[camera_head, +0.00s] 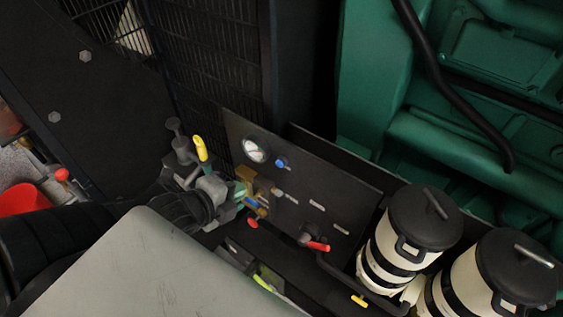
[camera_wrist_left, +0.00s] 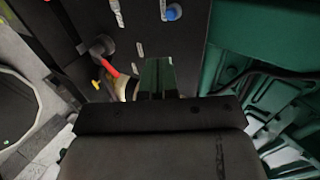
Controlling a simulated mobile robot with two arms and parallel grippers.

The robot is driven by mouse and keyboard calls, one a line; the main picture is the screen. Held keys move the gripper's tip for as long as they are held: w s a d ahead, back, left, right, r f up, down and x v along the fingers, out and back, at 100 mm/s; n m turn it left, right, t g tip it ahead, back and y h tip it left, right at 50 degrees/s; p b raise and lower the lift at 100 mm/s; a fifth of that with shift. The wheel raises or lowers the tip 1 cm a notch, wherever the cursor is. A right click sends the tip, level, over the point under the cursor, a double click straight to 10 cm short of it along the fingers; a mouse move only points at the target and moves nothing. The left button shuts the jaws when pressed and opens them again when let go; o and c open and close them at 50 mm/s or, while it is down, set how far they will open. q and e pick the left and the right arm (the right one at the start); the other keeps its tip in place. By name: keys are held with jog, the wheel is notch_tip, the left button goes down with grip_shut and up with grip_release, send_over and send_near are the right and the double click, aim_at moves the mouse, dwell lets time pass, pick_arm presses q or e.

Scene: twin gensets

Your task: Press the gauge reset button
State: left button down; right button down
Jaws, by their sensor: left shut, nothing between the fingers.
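The blue button (camera_head: 281,163) sits on the dark panel (camera_head: 320,180), just right of a round white-faced gauge (camera_head: 255,149). In the left wrist view the blue button (camera_wrist_left: 172,12) is at the top edge, above the fingers. My left gripper (camera_head: 240,190) comes in from the left, below and left of the button and apart from it in the picture. Its fingers (camera_wrist_left: 157,78) are together with nothing between them. In the head view its fingertips partly blend with brass fittings. My right gripper is in neither view.
Brass fittings and a yellow handle (camera_head: 201,148) stand close to the left gripper. A red lever (camera_head: 318,246) sticks out low on the panel; it also shows in the left wrist view (camera_wrist_left: 109,68). White canisters with black lids (camera_head: 425,215) stand at right, before a green engine (camera_head: 470,120).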

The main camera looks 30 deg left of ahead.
pick_arm(q)
jog(key=shift+a, duration=0.2)
jog(key=b, duration=0.6)
send_near(278, 165)
jog(key=p+x, duration=0.1)
jog(key=x, duration=0.5)
jog(key=shift+p, duration=0.3)
jog(key=shift+w+d+f, duration=0.1)
jog(key=shift+w+f, duration=0.05)
jog(key=shift+w, duration=0.35)
